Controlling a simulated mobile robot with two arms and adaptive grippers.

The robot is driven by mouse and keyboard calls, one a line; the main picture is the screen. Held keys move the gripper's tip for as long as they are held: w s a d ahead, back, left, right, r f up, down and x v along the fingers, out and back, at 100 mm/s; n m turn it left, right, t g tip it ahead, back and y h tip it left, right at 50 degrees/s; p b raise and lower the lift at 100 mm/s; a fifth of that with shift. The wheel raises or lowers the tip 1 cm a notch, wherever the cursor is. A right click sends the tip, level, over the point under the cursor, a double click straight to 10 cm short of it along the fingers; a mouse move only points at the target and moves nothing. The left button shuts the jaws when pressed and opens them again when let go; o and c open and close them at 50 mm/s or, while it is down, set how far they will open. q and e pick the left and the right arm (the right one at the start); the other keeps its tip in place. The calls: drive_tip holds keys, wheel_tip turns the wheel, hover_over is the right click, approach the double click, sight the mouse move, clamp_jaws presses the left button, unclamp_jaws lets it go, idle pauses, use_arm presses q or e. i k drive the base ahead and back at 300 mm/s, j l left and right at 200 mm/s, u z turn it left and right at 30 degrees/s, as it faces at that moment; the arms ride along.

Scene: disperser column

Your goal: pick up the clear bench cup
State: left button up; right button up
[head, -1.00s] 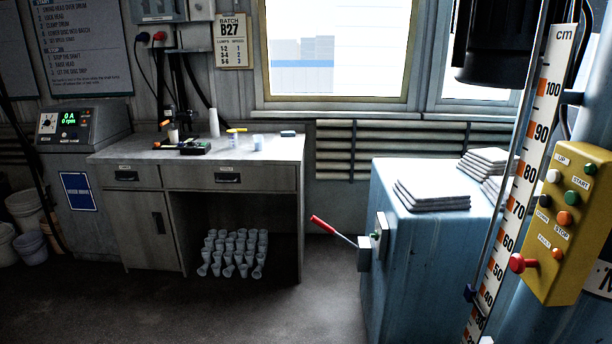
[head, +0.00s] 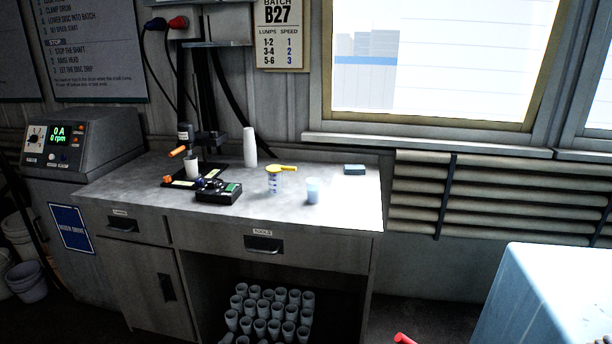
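A small translucent, pale bluish cup (head: 313,191) stands upright on the front right part of the grey bench top (head: 345,205); it looks like the clear bench cup. Left of it stands another small see-through cup with dark markings (head: 273,184). The two cups are apart. Neither of my grippers is in the head view.
A black device (head: 218,191) and a stand holding a small cup (head: 191,168) occupy the bench's left side. A tall white cup stack (head: 249,147) and a blue-grey block (head: 355,169) stand farther back. Several cups (head: 268,313) sit below. The bench's right front is clear.

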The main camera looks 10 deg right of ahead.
sight(314, 185)
drive_tip(key=i+l, duration=0.15)
drive_tip(key=i, duration=0.35)
drive_tip(key=i+l+z, duration=0.1)
drive_tip(key=i, duration=0.45)
drive_tip(key=i+l, duration=0.2)
drive_tip(key=i, duration=0.3)
